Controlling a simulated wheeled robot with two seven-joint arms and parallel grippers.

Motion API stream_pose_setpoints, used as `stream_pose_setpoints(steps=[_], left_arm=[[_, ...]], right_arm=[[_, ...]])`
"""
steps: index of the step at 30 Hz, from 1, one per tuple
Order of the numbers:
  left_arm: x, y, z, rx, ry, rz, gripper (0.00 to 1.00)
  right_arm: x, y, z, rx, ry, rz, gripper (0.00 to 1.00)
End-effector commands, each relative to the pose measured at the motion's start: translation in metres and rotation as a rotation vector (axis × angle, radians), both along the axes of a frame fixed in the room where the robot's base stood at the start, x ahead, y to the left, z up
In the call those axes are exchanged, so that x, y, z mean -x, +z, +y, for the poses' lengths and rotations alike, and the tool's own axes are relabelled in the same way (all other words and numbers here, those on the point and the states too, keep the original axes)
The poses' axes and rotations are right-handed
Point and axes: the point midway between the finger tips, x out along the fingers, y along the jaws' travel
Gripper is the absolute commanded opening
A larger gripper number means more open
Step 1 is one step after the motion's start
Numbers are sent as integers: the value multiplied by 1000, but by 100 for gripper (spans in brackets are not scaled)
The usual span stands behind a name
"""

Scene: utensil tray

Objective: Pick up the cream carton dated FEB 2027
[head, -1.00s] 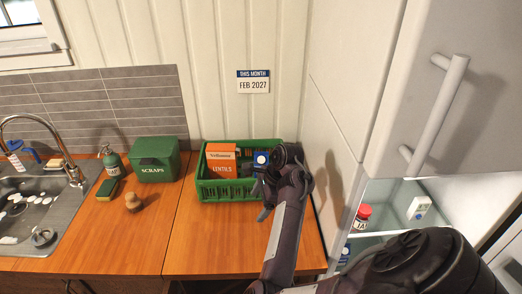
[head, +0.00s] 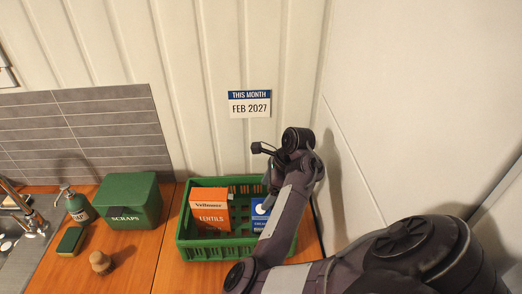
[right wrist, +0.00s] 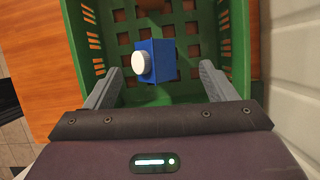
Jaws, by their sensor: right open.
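A blue and white cream carton (head: 258,212) stands in the right part of the green crate (head: 217,254), partly hidden by my right arm. In the right wrist view the carton (right wrist: 163,62) shows from above, blue with a white round cap. No date on it can be read. My right gripper (right wrist: 160,72) is open above the crate, with one finger on each side of the carton and a gap to each. In the head view the right gripper (head: 269,183) is mostly hidden behind its wrist. My left gripper is not in view.
An orange lentils box (head: 211,211) stands in the crate left of the carton. A green scraps bin (head: 125,203), a soap bottle (head: 77,206), a sponge (head: 71,240) and a wooden knob-like brush (head: 100,262) are further left. A wall sign (head: 250,104) reads THIS MONTH FEB 2027. A white panel rises at right.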

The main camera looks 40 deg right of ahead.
Motion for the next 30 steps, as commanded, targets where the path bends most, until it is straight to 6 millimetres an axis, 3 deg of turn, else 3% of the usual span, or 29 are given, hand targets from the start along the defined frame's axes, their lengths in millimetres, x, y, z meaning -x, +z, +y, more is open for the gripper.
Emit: stream_pose_setpoints(steps=[6, 18, 27, 30], left_arm=[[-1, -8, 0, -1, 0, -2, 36], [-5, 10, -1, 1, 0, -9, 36], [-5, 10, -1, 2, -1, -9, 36], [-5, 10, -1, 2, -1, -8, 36]], right_arm=[[-4, -13, 4, 0, 0, -3, 78], [-14, -54, 18, 3, 1, -1, 78], [-16, -60, 20, 2, -1, -5, 78], [-16, -60, 20, 2, -1, -5, 66]])
